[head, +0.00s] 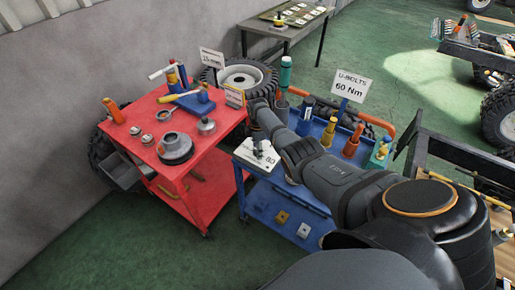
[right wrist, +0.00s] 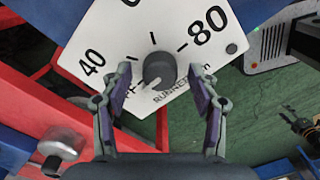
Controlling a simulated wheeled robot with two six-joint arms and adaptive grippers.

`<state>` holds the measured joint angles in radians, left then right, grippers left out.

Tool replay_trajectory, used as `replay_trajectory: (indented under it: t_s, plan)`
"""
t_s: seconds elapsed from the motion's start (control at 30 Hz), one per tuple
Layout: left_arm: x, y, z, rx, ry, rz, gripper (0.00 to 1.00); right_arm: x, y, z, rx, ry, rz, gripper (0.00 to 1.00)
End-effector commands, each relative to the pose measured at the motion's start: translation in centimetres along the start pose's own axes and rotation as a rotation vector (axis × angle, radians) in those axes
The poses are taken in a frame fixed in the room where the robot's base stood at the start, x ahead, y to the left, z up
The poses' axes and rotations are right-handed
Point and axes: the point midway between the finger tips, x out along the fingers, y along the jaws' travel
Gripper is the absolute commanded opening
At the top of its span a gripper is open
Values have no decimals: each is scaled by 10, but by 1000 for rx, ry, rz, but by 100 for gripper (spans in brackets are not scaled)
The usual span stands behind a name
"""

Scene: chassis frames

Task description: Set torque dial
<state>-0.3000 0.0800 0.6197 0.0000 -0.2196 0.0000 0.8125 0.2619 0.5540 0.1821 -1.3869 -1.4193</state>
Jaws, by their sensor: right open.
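The torque dial is a white plate (right wrist: 111,38) with a dark grey round knob (right wrist: 159,70) in its middle. In the right wrist view, 40 and 80 are readable, with tick marks between them; lettering below the knob is partly covered. The knob's exact setting is unclear. My right gripper (right wrist: 160,80) is open, its fingers on either side of the knob with gaps showing. In the head view the plate (head: 245,155) is at the blue cart's near left corner, with my right gripper (head: 264,148) over it. A sign (head: 350,85) reads "U-BOLTS 60 Nm". My left gripper is out of view.
The blue cart (head: 265,203) holds several upright coloured tools and bottles behind my right arm. A red cart (head: 215,160) with tools and round parts stands close to its left. A side table (head: 250,29) is at the back. Green floor is clear in front.

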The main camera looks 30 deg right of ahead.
Motion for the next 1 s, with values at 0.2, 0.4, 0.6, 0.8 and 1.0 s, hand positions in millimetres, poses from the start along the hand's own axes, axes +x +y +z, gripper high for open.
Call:
replay_trajectory:
  t_s: [0.2,0.4,0.6,0.8,1.0]
  plan:
    - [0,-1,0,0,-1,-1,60,-18,1,0,1,0,4,61]
    - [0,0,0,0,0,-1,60,-65,1,0,0,0,5,61]
    - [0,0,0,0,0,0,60,-105,1,0,0,0,3,61]
    - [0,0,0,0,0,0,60,-120,0,0,0,0,0,61]
    - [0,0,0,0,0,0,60,-120,0,0,0,0,0,61]
